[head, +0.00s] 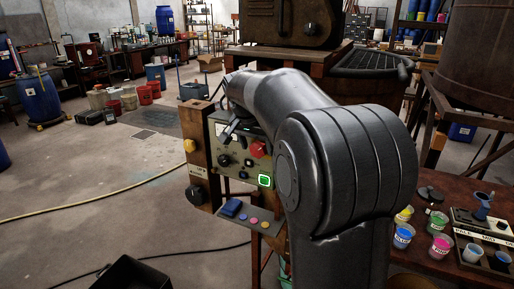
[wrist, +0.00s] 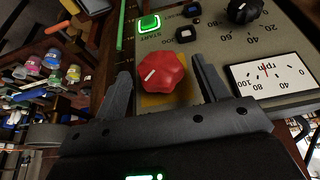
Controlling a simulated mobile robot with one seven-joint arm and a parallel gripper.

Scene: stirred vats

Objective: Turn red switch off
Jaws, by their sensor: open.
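The red switch (head: 258,149) is a round, lobed knob with a white mark, on a beige control panel (head: 228,158) left of my arm in the head view. In the wrist view the red switch (wrist: 166,82) sits on a yellow plate, its white mark pointing to the lower left. My gripper (wrist: 162,82) is open, with one finger to each side of the knob in the picture; whether they touch it I cannot tell. The green START button (wrist: 149,23) is lit.
The panel also bears a black knob (wrist: 243,9) and a white rpm gauge (wrist: 268,75). A small shelf (head: 251,222) with coloured buttons juts out below it. Paint cups (head: 403,235) stand on a table at right. A black box (head: 133,273) is on the floor at front.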

